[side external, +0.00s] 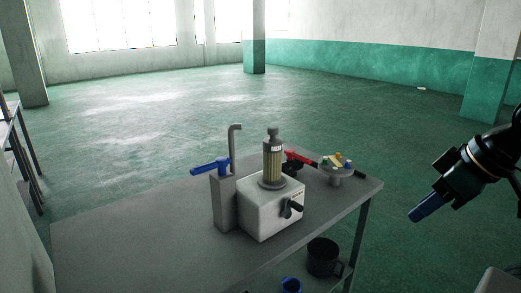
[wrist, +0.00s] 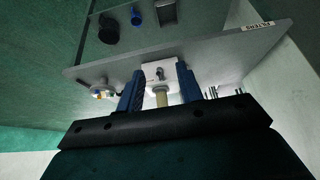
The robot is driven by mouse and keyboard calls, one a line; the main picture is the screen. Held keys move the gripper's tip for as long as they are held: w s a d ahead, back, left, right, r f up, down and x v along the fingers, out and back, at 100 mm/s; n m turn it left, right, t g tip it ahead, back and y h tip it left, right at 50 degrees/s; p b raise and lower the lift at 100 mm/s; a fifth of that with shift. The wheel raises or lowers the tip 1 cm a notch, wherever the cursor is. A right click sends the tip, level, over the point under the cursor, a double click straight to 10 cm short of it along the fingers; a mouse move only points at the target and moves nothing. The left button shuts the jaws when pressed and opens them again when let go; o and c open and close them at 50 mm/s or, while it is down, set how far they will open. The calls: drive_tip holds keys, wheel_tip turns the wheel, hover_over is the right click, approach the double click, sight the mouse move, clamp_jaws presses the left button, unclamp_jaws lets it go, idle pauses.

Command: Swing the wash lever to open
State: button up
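A blue lever (side external: 210,166) sits on a grey post (side external: 224,203) with a bent spout, its handle pointing left. A white box (side external: 262,222) beside the post has a dark handle (side external: 291,208) on its front and a ribbed cylinder (side external: 273,160) on top. A red-handled lever (side external: 300,158) shows behind the box. I cannot read which one is the wash lever. My gripper (side external: 424,207) is off the table's right side, apart from everything. In the wrist view my gripper (wrist: 159,90) has its blue fingers spread, with the box and cylinder seen in the gap, farther off.
The grey table (side external: 130,245) is clear at left. A small stand (side external: 336,172) with coloured pieces is near the back right corner. A dark mug (side external: 323,257) and a blue cup (side external: 291,285) are below the tabletop. Open floor lies around the table.

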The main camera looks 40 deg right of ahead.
drive_tip(key=w+d+r+n+t+h, duration=0.1)
drive_tip(key=w+d+n+t+h, duration=0.15)
drive_tip(key=w, duration=1.55)
drive_tip(key=n+t+y, duration=0.3)
drive_tip(key=n+t, duration=0.7)
drive_tip(key=n, duration=0.6)
approach(202, 171)
drive_tip(key=shift+s+a+m+h, duration=0.15)
drive_tip(key=shift+s+m+h, duration=0.1)
drive_tip(key=shift+s, duration=0.2)
drive_tip(key=shift+w, duration=0.15)
drive_tip(key=shift+w, duration=6.75)
